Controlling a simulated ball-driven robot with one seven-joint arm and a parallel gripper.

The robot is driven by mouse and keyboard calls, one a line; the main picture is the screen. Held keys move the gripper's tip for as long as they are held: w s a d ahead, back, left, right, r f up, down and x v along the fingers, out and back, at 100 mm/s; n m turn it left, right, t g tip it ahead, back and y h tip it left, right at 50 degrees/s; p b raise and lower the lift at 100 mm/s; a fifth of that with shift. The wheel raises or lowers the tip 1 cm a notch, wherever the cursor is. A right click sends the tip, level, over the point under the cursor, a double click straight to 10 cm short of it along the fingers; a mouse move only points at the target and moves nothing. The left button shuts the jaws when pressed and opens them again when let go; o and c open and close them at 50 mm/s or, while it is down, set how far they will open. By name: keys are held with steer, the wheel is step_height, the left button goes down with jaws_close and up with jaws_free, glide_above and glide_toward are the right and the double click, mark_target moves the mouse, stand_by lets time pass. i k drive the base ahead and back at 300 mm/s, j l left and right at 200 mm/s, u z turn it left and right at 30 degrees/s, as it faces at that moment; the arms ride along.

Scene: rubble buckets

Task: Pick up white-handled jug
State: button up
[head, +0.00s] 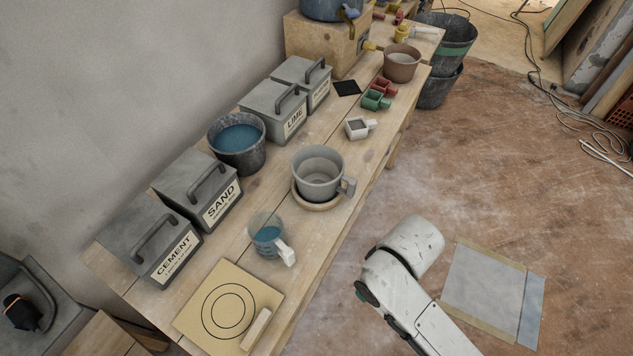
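The white-handled jug (267,235) stands on the wooden bench, near its front edge. It looks clear, with blue liquid inside, and its white handle (286,254) points toward the lower right, to the bench's front edge. Pale links of my arm show to the right of the bench, over the floor. My gripper is not in view, so its state is hidden.
A grey handled pot (319,193) stands on a round wooden base behind the jug. Bins labelled cement (140,240), sand (188,190) and lime line the wall, with a bucket of blue liquid (238,143) between. A board with circles (203,315) lies in front.

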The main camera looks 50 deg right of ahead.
mark_target(266, 229)
steer(key=i+j+u, duration=0.1)
steer(key=u, duration=0.4)
steer(key=i+u, duration=0.25)
steer(key=u, duration=0.2)
